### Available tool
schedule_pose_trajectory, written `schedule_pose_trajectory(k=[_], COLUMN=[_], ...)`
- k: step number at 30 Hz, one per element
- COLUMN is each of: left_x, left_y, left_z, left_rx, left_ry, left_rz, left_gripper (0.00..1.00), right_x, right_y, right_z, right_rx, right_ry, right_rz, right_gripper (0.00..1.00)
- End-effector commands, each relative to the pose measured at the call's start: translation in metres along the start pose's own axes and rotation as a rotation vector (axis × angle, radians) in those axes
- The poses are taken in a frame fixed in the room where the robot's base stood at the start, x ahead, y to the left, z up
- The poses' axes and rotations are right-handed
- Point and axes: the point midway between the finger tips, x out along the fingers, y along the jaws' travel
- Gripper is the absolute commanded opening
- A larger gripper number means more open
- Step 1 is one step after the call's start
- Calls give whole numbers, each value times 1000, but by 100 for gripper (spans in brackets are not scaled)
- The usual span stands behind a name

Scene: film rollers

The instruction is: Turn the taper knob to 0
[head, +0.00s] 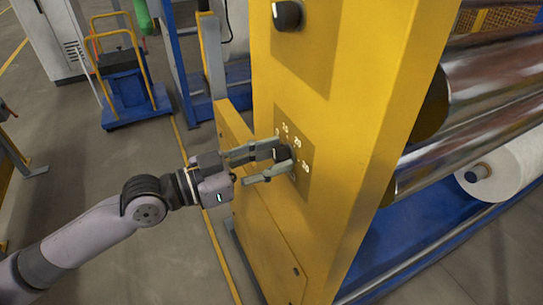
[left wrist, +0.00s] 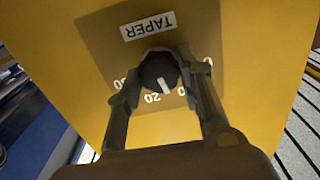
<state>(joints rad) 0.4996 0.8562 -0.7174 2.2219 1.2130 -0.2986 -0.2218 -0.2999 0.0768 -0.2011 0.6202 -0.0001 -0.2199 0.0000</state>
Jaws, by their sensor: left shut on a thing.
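The taper knob (left wrist: 158,70) is a round black knob on the yellow machine panel. In the left wrist view its white pointer line points down and slightly right, between the 20 and a partly hidden mark at its right. The TAPER label (left wrist: 148,26) appears upside down above it. My left gripper (head: 280,160) is shut on the knob, with one finger on each side. In the head view the fingers partly hide the knob (head: 284,153), and small white scale numbers show around it. My right gripper is not in view.
Another black knob (head: 288,15) sits higher on the yellow machine frame (head: 350,110). Shiny metal rollers (head: 495,80) and a white roll (head: 510,165) lie to the right. A blue cart (head: 135,100) stands at the back left. The floor at left is mostly clear.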

Motion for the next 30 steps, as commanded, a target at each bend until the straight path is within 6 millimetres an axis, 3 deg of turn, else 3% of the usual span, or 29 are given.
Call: schedule_pose_trajectory(k=[30], left_x=[0], left_y=[-2], left_z=[-1], left_rx=[-929], left_ry=[1], left_rz=[-2], left_gripper=[6], right_x=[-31], right_y=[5], right_z=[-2], right_rx=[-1], right_ry=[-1], right_rz=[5], right_gripper=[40])
